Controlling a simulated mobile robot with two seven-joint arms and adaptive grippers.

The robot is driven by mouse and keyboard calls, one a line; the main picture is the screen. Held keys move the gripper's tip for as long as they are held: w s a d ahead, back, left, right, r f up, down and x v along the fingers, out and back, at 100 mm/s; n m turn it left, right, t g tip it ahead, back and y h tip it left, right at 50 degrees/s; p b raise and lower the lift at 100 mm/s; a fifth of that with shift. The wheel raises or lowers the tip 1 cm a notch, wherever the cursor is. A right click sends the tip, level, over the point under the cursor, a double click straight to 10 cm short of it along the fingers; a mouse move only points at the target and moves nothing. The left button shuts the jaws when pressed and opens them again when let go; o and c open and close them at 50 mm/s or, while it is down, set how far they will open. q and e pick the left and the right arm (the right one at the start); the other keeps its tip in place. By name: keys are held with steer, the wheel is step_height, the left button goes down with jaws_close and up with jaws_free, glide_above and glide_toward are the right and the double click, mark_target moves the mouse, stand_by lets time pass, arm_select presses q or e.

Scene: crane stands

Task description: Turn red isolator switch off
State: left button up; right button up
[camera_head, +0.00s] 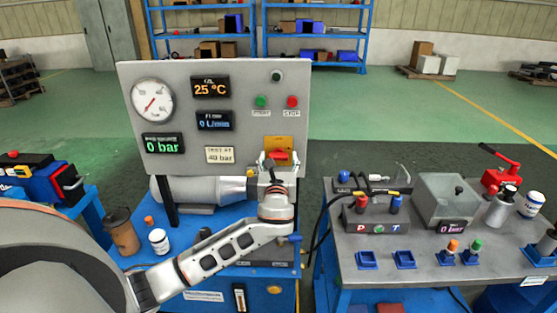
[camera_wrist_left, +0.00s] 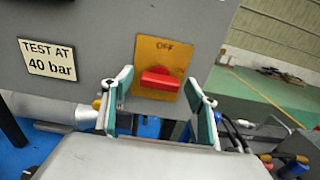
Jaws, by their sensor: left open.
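The red isolator switch (camera_head: 281,155) sits on a yellow plate (camera_head: 279,141) at the lower right of the grey panel. In the left wrist view the red switch (camera_wrist_left: 159,79) has its handle lying roughly level, and the yellow plate (camera_wrist_left: 168,52) reads OFF above it. My left gripper (camera_head: 279,163) is open and empty in front of the panel, just below the plate. In the left wrist view my left gripper (camera_wrist_left: 160,97) has one finger on each side of the switch, apart from it. My right gripper is not in view.
The grey panel (camera_head: 219,80) carries a gauge (camera_head: 152,102), displays and green and red buttons (camera_head: 292,101). A silver cylinder (camera_head: 205,189) lies below it. A grey bench (camera_head: 405,242) stands at right.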

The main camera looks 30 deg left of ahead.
arm_select(q)
steer(key=c, duration=1.1)
steer(key=shift+n, duration=0.4)
steer(key=n, duration=0.3)
steer(key=shift+n, duration=0.4)
steer(key=n, duration=0.4)
steer(key=shift+s+a+f+n, duration=0.1)
steer(key=shift+n, duration=0.2)
steer(key=n, duration=0.4)
steer(key=shift+a+b, duration=0.1)
steer(key=shift+b, duration=0.25)
steer(key=shift+n+b, duration=0.3)
steer(key=shift+n, duration=2.2)
